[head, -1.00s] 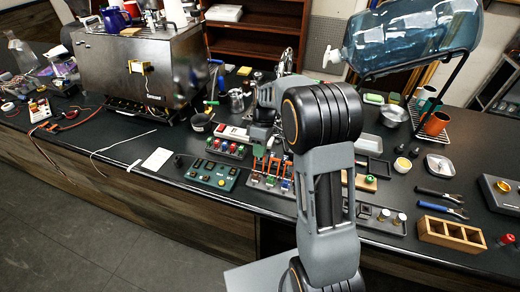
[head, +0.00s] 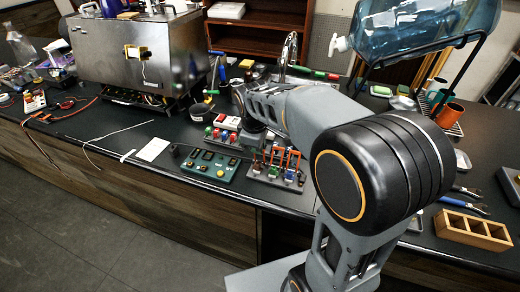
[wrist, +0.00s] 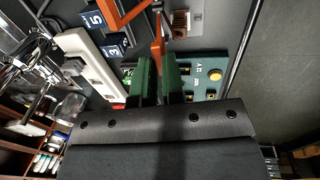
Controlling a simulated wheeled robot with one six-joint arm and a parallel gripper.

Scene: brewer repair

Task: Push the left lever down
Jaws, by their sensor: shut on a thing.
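A lever panel (head: 274,180) with several upright orange levers stands on the black bench in the head view. The left lever (wrist: 157,28) shows orange in the wrist view, on the side nearest the green control panel. My gripper (wrist: 159,64) has its two green fingers on either side of this lever's end and is shut on it. The lever's gripped end is partly hidden between the fingers. Another orange lever (wrist: 122,14) lies to the left, apart from the fingers. In the head view my fingers are too small and covered to make out.
The green control panel (head: 208,166) with a yellow button sits left of the levers. A row of coloured switches (head: 221,135) stands behind. A white card (head: 153,149) lies further left. A wooden block (head: 472,230) and the large bottle (head: 420,30) on its rack are to the right.

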